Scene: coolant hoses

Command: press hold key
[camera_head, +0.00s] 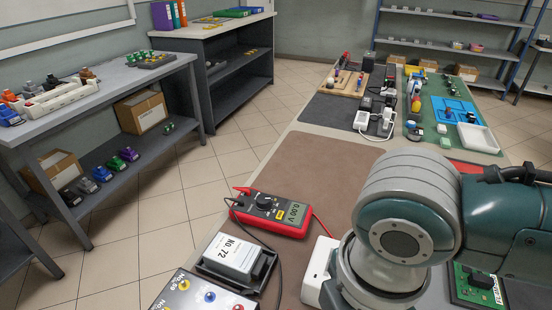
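A red and dark multimeter (272,212) lies on the brown mat of the bench, left of my arm. Its display reads 0.00 V, and a round black dial and a small yellow patch show on its face. The hold key is too small to make out for certain. Red and black leads run from the meter. A large grey and teal joint of my arm fills the lower right, and neither gripper shows in the view.
A grey block labelled No. 72 (235,254) sits in a black holder before the meter. A panel with coloured buttons (190,293) is at the bottom edge. A white piece (317,272) stands beside my arm. The brown mat (325,170) behind the meter is clear.

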